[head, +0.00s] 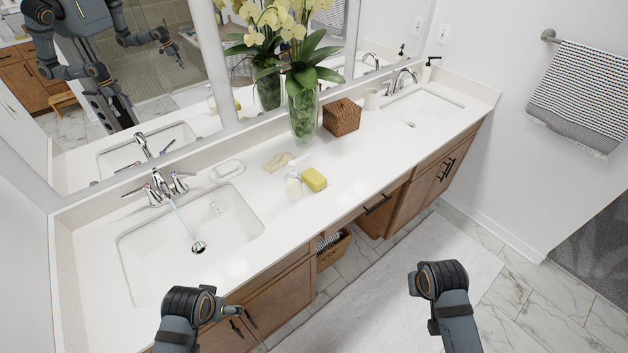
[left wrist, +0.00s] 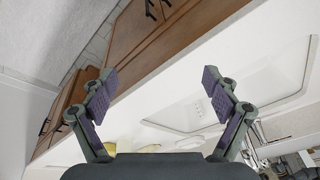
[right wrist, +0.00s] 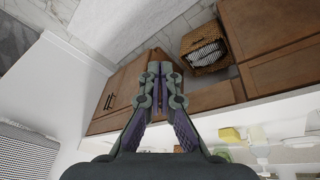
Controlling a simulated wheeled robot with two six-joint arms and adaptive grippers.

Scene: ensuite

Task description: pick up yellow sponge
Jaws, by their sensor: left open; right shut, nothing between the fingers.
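The yellow sponge (head: 314,180) lies on the white counter (head: 362,160), right of a small clear bottle (head: 293,186) and near the counter's front edge. It also shows in the right wrist view (right wrist: 229,135), low and right of the fingers. My left gripper (left wrist: 157,86) is open and empty, in front of the left sink; in the head view mostly its wrist shows. My right gripper (right wrist: 160,78) is shut and empty, in front of the vanity and away from the sponge; its fingers are hardly visible in the head view.
A pale beige item (head: 279,161) lies just behind the sponge. A glass vase (head: 302,112) with orchids and a brown woven box (head: 341,117) stand further back. The left sink (head: 190,240) has running water. A basket (head: 333,249) sits below the counter. Counter right of the sponge is clear.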

